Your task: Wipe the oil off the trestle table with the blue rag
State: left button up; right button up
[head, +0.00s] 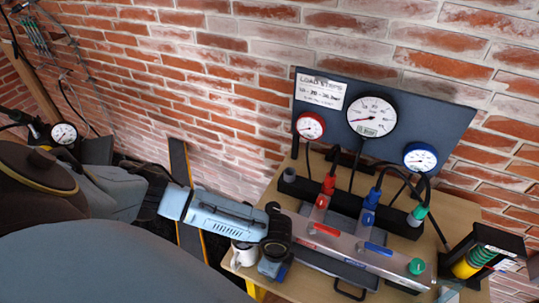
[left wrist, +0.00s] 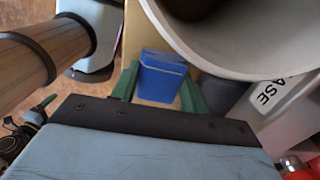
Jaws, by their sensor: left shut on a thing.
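The blue rag (left wrist: 160,76) is folded into a small block between the green fingers of my left gripper (left wrist: 158,88) in the left wrist view. My left gripper is shut on it. In the head view my left gripper (head: 277,245) is over the front left part of the wooden trestle table (head: 303,285), and a bit of blue shows below it. I cannot tell whether the rag touches the table. I cannot make out any oil; my arm hides part of the tabletop. My right gripper is not in view.
A white tub (head: 243,254) stands close beside my left gripper; its rim (left wrist: 205,60) is large in the left wrist view. A grey unit (head: 345,247) with hoses fills the table's middle, before a gauge panel (head: 428,120). A dark rack (head: 487,250) stands at right.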

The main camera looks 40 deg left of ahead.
pick_arm(q)
jog(key=shift+w+d+f+b, duration=0.1)
jog(key=shift+w+d+b, duration=0.05)
jog(key=shift+d, duration=0.3)
jog(key=shift+w+d+f+b, duration=0.1)
jog(key=shift+d+b, duration=0.05)
jog(key=shift+d, duration=0.3)
jog(key=shift+w+d+b, duration=0.15)
jog(key=shift+d+b, duration=0.15)
jog(key=shift+b, duration=0.35)
jog(key=shift+s+a+r+p, duration=0.1)
jog(key=shift+s+a+p, duration=0.1)
jog(key=shift+a+p, duration=0.35)
jog(key=shift+s+a+r+p, duration=0.1)
jog(key=shift+s+a+p, duration=0.1)
jog(key=shift+a, duration=0.5)
jog(key=shift+s+a+p, duration=0.2)
jog(key=shift+a+p, duration=0.1)
jog(key=shift+a, duration=0.4)
notch_tip(320, 180, up, 3)
jog(key=shift+a+f+p, duration=0.1)
jog(key=shift+p, duration=1.1)
notch_tip(320, 180, up, 5)
jog(key=p, duration=0.6)
